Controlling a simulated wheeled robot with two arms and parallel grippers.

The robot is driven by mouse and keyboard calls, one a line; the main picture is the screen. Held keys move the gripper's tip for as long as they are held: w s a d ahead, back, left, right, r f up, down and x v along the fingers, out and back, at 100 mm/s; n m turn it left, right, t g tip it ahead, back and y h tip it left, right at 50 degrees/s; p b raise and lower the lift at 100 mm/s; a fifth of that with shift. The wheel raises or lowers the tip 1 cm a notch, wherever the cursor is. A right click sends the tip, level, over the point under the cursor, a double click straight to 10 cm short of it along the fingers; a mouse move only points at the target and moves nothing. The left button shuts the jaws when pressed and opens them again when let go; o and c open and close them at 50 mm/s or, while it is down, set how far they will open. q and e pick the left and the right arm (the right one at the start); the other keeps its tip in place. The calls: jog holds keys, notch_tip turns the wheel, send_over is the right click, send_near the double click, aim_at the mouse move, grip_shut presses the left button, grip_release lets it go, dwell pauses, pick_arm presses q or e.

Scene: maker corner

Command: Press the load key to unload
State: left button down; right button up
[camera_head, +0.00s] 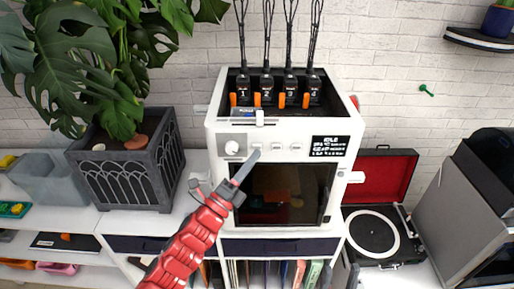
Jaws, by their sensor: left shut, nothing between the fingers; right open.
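A white machine (214,135) with an open top stands on the white cabinet. Its front panel has a round knob (232,148), a row of small white keys (277,147) and a dark display with white text (330,146). The key labels are too small to read, so I cannot tell which is the load key. My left gripper (248,166) is shut and empty. Its tip is just below the leftmost key (257,146); contact cannot be told. My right gripper (347,272) is open and empty at the bottom edge, partly cut off.
Several numbered black units (267,87) with orange tabs sit in the machine's top. A dark planter (125,175) with a big leafy plant stands left. A turntable (372,235) with a red-lined lid and a grey machine (455,215) stand right.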

pick_arm(q)
jog(key=shift+w+b, duration=0.5)
jog(key=shift+b, duration=0.05)
jog(key=shift+w+b, duration=0.3)
jog(key=shift+b, duration=0.05)
dwell(0.6)
jog(key=shift+s, duration=0.1)
dwell(0.3)
jog(key=shift+s+b, duration=0.3)
jog(key=shift+s, duration=0.4)
